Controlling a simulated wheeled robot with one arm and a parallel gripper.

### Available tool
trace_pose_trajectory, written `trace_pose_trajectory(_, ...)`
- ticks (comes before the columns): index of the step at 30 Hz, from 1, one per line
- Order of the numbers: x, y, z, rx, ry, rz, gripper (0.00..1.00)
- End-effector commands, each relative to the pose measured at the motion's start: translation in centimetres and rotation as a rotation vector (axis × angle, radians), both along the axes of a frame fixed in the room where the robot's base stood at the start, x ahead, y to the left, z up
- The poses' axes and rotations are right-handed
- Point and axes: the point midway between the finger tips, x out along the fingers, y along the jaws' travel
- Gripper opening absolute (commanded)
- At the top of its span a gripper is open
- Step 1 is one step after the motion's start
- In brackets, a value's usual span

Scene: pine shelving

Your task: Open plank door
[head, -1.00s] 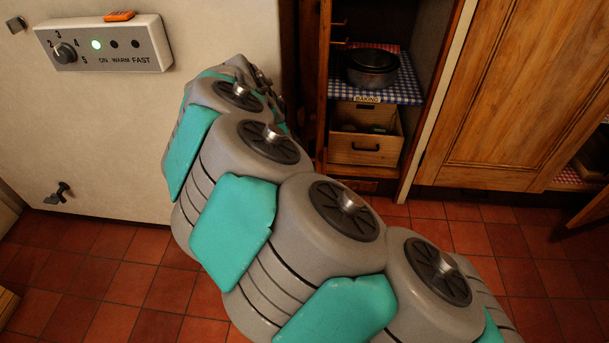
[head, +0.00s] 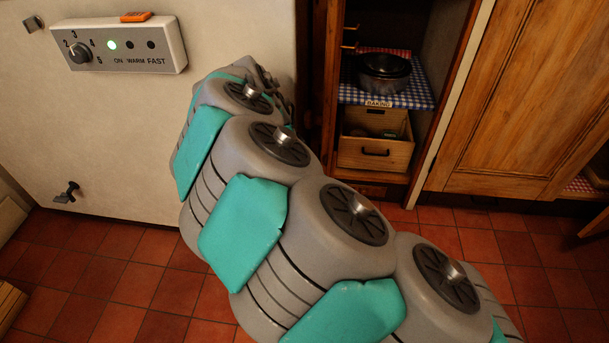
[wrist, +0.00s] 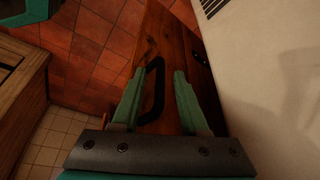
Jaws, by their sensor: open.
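The plank door (wrist: 179,45) is a reddish-brown wooden panel in the wrist view, seen at a steep angle beside a pale wall. A black bar handle (wrist: 153,88) stands on it. My gripper (wrist: 161,73) has two green fingers spread apart, with nothing clamped. In the picture the handle lies between the fingers, nearer the left one; I cannot tell whether they reach around it. In the head view my arm hides the gripper and the handle.
A shelf cupboard (head: 421,150) holds a dark pot (head: 384,83) and a wooden drawer box (head: 373,155). A pine cupboard door (head: 520,110) is at right. A control panel (head: 135,47) is on the pale unit at left. Red tiled floor (head: 135,290) is open in front.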

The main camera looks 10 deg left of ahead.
Motion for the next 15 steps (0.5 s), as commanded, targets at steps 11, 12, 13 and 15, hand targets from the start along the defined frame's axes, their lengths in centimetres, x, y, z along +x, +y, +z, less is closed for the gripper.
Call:
trace_pose_trajectory(11, -0.2, 0.4, 1.0, 0.001, -0.002, 0.001, 0.43)
trace_pose_trajectory(12, -0.2, 0.6, 1.5, 0.0, -0.003, 0.002, 0.43)
trace_pose_trajectory(13, -0.3, 0.7, 1.9, 0.001, -0.004, 0.003, 0.43)
trace_pose_trajectory(15, -0.5, 1.1, 2.9, 0.002, -0.007, 0.005, 0.43)
